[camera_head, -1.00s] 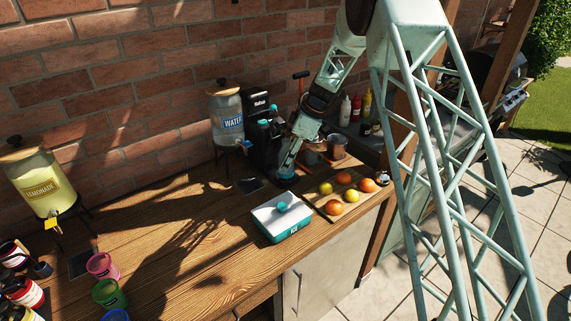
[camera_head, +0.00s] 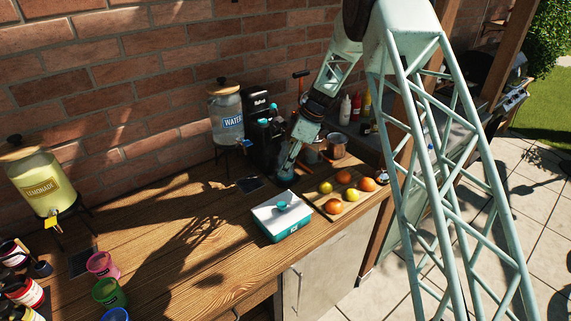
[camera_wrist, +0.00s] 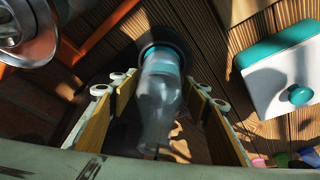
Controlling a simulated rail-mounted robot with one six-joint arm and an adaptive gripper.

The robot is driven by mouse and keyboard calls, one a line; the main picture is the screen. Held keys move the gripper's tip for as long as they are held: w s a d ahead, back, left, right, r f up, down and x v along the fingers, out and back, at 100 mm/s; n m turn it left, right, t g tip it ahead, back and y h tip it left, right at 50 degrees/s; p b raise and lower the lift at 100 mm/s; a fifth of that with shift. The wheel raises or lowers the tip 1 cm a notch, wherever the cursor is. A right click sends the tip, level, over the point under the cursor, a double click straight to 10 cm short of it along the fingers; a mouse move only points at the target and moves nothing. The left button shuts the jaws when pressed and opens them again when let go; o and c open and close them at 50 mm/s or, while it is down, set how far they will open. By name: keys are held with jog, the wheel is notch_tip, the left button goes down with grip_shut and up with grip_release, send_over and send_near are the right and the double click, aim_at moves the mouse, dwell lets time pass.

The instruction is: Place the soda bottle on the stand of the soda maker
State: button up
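The soda maker (camera_head: 256,104) is a tall black machine at the back of the wooden counter, right of the water dispenser. My gripper (camera_head: 286,175) points down at its front base. In the wrist view, a clear soda bottle (camera_wrist: 158,105) with a teal end stands between my gripper's fingers (camera_wrist: 162,80). The fingers are spread, with gaps showing on both sides of the bottle. The teal end lies over a dark round stand (camera_wrist: 180,47); whether it rests fully on it is unclear. In the head view my fingers mostly hide the bottle.
A teal-and-white ice box (camera_head: 283,216) stands just in front, with a fruit board (camera_head: 335,213) to its right. Metal pots (camera_head: 335,146) stand close behind my gripper. The water dispenser (camera_head: 226,118) is to the left.

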jog(key=shift+o, duration=0.5)
jog(key=shift+r, duration=0.1)
jog(key=shift+r, duration=0.15)
jog(key=v, duration=1.1)
jog(key=shift+d+r, duration=0.25)
jog(key=shift+r, duration=0.1)
dwell(0.5)
